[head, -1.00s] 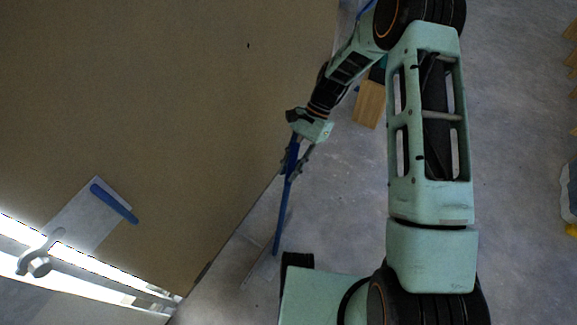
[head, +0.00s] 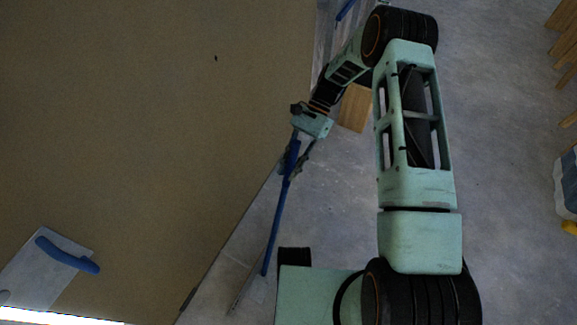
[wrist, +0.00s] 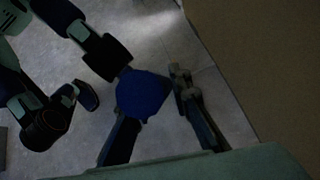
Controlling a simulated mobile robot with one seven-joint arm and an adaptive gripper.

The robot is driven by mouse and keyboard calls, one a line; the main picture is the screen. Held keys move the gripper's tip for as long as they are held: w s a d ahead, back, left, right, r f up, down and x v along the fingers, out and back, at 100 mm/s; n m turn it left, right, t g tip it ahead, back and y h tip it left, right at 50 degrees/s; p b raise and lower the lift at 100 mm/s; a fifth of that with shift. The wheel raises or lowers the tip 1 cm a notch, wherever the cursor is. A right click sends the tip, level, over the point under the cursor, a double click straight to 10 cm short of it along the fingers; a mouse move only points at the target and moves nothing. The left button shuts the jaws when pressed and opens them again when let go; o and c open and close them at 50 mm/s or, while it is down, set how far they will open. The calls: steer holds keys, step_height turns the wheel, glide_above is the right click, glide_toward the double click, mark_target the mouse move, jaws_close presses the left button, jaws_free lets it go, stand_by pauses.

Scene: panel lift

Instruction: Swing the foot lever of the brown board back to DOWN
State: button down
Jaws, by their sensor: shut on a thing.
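The brown board (head: 140,130) fills the left of the head view, and its edge also shows at the right in the wrist view (wrist: 270,60). A long blue bar (head: 271,235), likely the foot lever, slants beside the board's right edge down to a thin grey part near the floor. My gripper (head: 291,165) is shut on the bar's upper part. In the wrist view, the blue end (wrist: 143,93) sits at my gripper (wrist: 157,98) and partly hides the fingertips. No DOWN mark is readable.
A trowel with a blue handle (head: 68,255) shows at lower left over the board. A wooden block (head: 354,108) lies behind my arm. More wood (head: 566,40) and a pale blue container (head: 566,185) stand at the far right. The grey floor between is clear.

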steer(key=shift+w+d+f, duration=0.25)
steer(key=shift+w+d, duration=0.05)
steer(key=shift+w, duration=0.2)
steer(key=c, duration=2)
jaws_free()
steer(key=shift+o, duration=1.2)
steer(key=shift+s+a, duration=0.1)
steer(key=shift+r, duration=0.15)
steer(key=v, duration=1.2)
steer(key=shift+s, duration=0.1)
